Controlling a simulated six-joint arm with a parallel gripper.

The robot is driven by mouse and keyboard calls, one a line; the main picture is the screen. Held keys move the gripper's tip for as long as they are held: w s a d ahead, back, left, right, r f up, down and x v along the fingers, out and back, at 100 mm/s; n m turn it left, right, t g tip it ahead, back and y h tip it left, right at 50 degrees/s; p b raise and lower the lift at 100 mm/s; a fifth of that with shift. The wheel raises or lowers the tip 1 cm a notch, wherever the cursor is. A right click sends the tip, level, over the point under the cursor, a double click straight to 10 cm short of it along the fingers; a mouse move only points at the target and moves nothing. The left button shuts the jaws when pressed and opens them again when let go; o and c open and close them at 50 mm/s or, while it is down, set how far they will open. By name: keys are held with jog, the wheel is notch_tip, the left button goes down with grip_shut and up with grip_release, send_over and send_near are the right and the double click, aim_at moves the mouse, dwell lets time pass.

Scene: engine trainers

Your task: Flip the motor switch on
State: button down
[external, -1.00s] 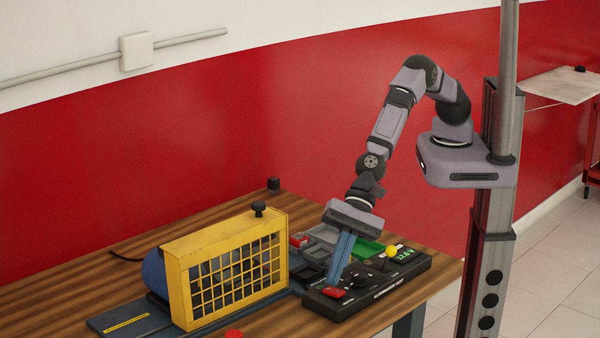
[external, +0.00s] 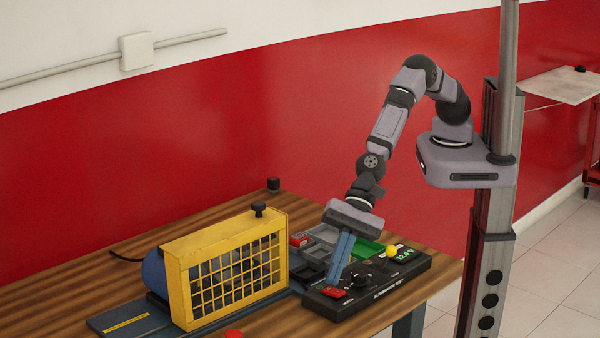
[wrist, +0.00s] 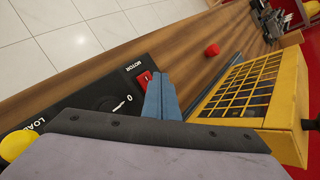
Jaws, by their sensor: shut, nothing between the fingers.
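The motor switch (external: 334,292) is a red rocker near the left end of the black control box (external: 385,288). In the wrist view the switch (wrist: 143,77) shows beside the word MOTOR. My gripper (external: 332,280) is shut and empty, its blue fingers pointing down. Its fingertips (wrist: 156,80) are right beside the switch and hide part of its edge. I cannot tell whether they touch it or which way the rocker is set.
A yellow mesh guard (external: 228,270) stands left of the box.

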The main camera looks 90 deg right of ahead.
jog(key=shift+f, duration=0.15)
jog(key=shift+f+b, duration=0.3)
jog(key=shift+b, duration=0.15)
jog(key=shift+s+f, duration=0.1)
jog(key=shift+f, duration=0.2)
dwell(0.8)
jog(key=shift+d+r, duration=0.1)
jog(key=shift+r, duration=0.05)
jog(key=shift+w+r, duration=0.2)
jog(key=shift+r, duration=0.15)
jog(key=shift+r+p, duration=0.15)
jog(key=shift+p, duration=0.15)
